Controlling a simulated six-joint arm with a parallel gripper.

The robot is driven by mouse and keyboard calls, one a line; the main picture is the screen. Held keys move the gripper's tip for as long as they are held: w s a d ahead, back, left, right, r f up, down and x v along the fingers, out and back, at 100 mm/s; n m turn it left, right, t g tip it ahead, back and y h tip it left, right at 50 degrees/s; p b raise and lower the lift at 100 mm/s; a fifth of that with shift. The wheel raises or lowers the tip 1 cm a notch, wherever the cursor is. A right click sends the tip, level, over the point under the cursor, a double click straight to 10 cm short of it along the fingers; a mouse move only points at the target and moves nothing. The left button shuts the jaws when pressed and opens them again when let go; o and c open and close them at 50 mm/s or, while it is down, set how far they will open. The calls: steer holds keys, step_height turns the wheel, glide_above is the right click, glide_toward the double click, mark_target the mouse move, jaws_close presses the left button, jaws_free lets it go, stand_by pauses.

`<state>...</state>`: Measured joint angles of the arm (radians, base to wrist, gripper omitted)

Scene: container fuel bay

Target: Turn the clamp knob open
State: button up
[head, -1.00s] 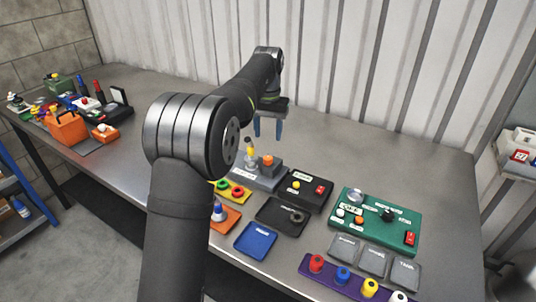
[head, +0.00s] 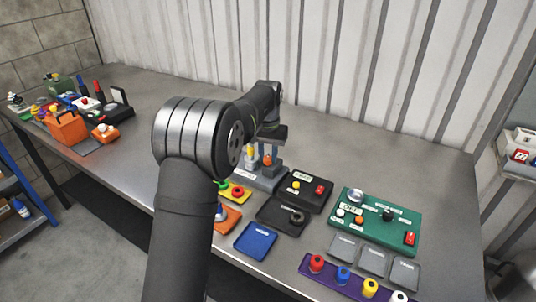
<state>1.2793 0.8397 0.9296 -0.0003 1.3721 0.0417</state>
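A grey clamp fixture (head: 268,181) stands near the middle of the bench. It carries an orange knob (head: 267,161) on a grey block and a yellow upright part beside it on the left. I cannot tell from its small label which part is the clamp knob. My gripper (head: 263,158) points down at the top of the fixture, its two blue-grey fingers apart, with orange showing between them. I cannot tell whether a finger touches the knob. The fingers partly hide the yellow part and the knob.
A black box (head: 304,189) with yellow and red buttons stands close to the fixture's right. A black tray (head: 272,219) with a dark ring, a blue tray (head: 255,242) and a green panel (head: 360,229) lie nearer. The bench behind the fixture is clear to the corrugated wall.

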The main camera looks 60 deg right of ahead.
mark_target(268, 157)
steer(key=c, duration=0.4)
steer(key=shift+r+m, duration=0.1)
steer(key=shift+m, duration=2.8)
steer(key=o, duration=1)
step_height(268, 157, up, 17)
steer(key=shift+r, duration=0.2)
steer(key=shift+f, duration=0.1)
